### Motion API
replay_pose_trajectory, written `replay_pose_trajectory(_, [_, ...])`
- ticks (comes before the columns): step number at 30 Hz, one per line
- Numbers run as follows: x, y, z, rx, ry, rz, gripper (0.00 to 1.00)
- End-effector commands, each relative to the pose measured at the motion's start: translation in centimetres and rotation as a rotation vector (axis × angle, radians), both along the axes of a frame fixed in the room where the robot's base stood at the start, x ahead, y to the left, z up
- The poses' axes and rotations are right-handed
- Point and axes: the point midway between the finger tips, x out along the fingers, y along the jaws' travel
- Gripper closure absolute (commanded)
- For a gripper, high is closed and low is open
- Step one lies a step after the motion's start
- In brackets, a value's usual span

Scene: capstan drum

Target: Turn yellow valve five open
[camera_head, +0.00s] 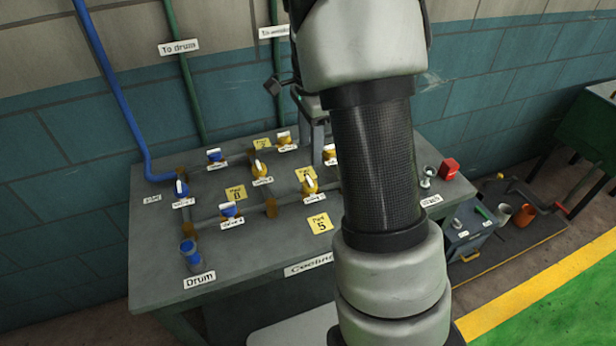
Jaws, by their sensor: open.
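Several yellow valves with white handles stand on the grey bench (270,250): a back one (284,142), a middle one (260,170), a front one (310,185) and a right one (330,153) partly behind my arm. Their small white tags are too small to read, so I cannot tell which is valve five. A yellow card marked 5 (319,224) lies in front of the front valve. Dark and grey parts that look like my gripper (290,90) show left of my arm, above the back of the bench. It is open and apart from the front valve; my arm hides much of it.
Blue valves (182,188) stand on the bench's left, with a blue fitting (189,252) by the Drum sign (199,280). A blue pipe (115,90) and green pipes (184,70) run up the wall.

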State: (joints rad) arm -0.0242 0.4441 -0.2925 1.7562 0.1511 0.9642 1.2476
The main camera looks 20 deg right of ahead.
Motion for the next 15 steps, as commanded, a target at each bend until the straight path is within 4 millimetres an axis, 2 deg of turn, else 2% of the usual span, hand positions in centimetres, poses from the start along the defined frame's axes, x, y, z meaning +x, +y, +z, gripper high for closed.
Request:
replay_pose_trajectory(1, [-0.1, 0.0, -1.3, 0.001, 0.004, 0.0, 0.49])
replay_pose_trajectory(9, [-0.1, 0.0, -7.2, 0.001, 0.004, 0.0, 0.49])
replay_pose_trajectory(15, [0.0, 0.0, -10.3, 0.0, 0.001, 0.001, 0.49])
